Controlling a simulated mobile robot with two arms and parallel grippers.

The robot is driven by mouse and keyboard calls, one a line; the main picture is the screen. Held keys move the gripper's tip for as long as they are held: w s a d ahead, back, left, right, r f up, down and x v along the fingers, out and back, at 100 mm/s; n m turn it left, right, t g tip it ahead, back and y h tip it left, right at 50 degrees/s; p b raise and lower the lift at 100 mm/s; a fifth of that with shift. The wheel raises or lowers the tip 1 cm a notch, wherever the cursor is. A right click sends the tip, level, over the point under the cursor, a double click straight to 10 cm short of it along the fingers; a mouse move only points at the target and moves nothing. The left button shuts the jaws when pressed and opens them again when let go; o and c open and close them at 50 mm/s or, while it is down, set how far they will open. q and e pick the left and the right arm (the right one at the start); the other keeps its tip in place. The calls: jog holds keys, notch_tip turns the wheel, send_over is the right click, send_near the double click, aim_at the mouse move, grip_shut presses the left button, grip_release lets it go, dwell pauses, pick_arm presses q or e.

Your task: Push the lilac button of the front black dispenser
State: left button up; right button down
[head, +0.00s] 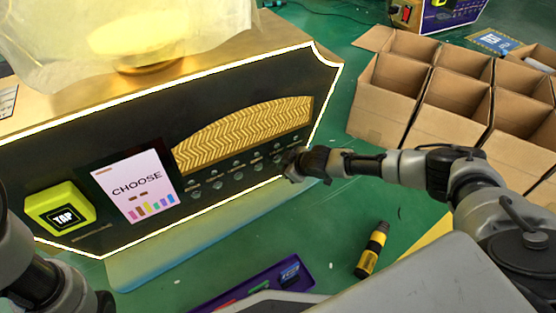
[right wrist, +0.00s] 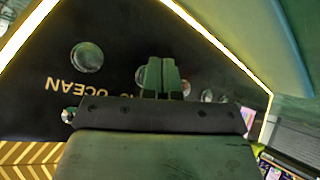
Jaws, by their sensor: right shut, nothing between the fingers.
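The front black dispenser (head: 130,118) has a lit edge, a gold herringbone panel and rows of small round buttons (head: 223,183). Its tilted front also fills much of the right wrist view (right wrist: 40,105). My right gripper (head: 291,166) is shut and empty at the right end of the button rows. In the right wrist view the shut fingertips (right wrist: 162,68) are over the panel, beside a round silver button (right wrist: 87,57) and an upside-down "OCEAN" label. A small pinkish spot shows beside the fingers, partly hidden. I cannot tell which button is lilac, or whether the fingertips touch the panel.
A "CHOOSE" screen (head: 137,186) and yellow "TAP" reader (head: 61,210) are on the dispenser's left. Divided cardboard boxes (head: 394,88) stand at right. A yellow-black bottle-like object (head: 372,248) and a purple tray (head: 240,290) lie on the green floor. Another dispenser (head: 441,14) is behind.

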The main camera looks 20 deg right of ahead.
jog(key=shift+w, duration=0.4)
jog(key=shift+s, duration=0.1)
dwell(0.4)
jog(key=shift+s+p, duration=0.8)
jog(key=shift+p, duration=0.15)
jog(key=s+p, duration=0.5)
jog(key=shift+d, duration=0.3)
